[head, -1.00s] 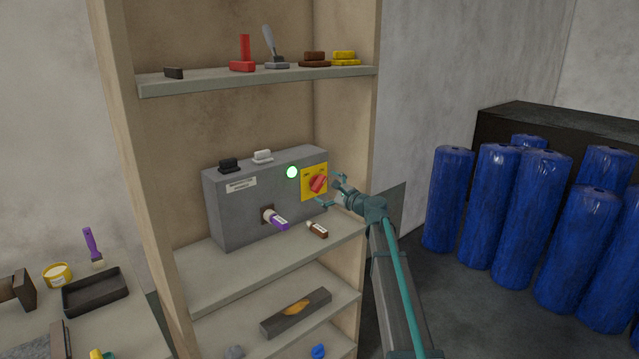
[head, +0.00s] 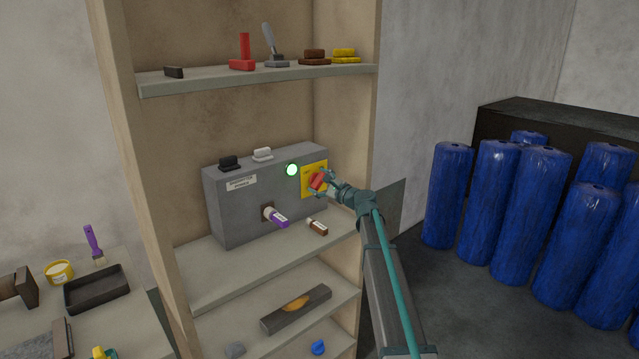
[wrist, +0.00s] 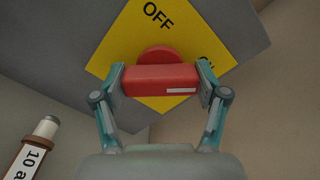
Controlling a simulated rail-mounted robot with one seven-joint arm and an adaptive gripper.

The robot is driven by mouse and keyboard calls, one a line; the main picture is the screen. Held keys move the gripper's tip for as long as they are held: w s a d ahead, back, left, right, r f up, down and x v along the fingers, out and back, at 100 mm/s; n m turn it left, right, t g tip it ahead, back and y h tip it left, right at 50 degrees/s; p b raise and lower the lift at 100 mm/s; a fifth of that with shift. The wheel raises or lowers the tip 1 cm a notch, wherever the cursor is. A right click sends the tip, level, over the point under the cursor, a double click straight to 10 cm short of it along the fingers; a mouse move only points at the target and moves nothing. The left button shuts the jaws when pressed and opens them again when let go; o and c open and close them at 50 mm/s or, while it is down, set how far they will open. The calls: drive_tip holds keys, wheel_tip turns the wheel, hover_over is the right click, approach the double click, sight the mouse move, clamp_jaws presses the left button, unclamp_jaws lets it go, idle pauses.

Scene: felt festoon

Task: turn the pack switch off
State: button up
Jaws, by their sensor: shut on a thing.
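The pack switch is a red rotary handle (head: 317,181) on a yellow plate (head: 308,168) at the right of a grey box's front face. In the wrist view the red handle (wrist: 160,80) lies crosswise between my two fingers, with a white mark near its right end. The yellow plate (wrist: 125,45) reads OFF at the top, and a partly hidden label, seemingly ON, is at the right. My gripper (head: 323,182) is shut on the handle; it also shows in the wrist view (wrist: 163,84). A round green lamp (head: 292,170) glows left of the plate.
The grey box (head: 240,200) stands on a shelf. A purple-tagged item (head: 277,218) sticks out of its front, and a brown-tagged item (head: 317,227) is below the switch. Blue rolls (head: 495,200) stand to the right.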

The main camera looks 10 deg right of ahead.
drive_tip(key=shift+f+b, duration=0.15)
drive_tip(key=shift+b, duration=0.4)
drive_tip(key=n+b, duration=0.1)
drive_tip(key=b, duration=0.1)
drive_tip(key=n+b, duration=0.1)
drive_tip(key=b, duration=0.1)
drive_tip(key=shift+f+n+b, duration=0.25)
drive_tip(key=shift+n+b, duration=0.05)
drive_tip(key=shift+b, duration=0.05)
drive_tip(key=n+b, duration=0.5)
drive_tip(key=b, duration=0.4)
drive_tip(key=n+b, duration=0.5)
drive_tip(key=b, duration=0.2)
drive_tip(key=shift+n+b, duration=0.3)
drive_tip(key=shift+n, duration=0.1)
drive_tip(key=n+b, duration=0.4)
drive_tip(key=shift+r+b, duration=0.3)
drive_tip(key=shift+b, duration=0.1)
drive_tip(key=shift+r+n, duration=0.1)
drive_tip(key=shift+n, duration=0.3)
drive_tip(key=o, duration=1.2)
drive_tip(key=shift+c, duration=0.2)
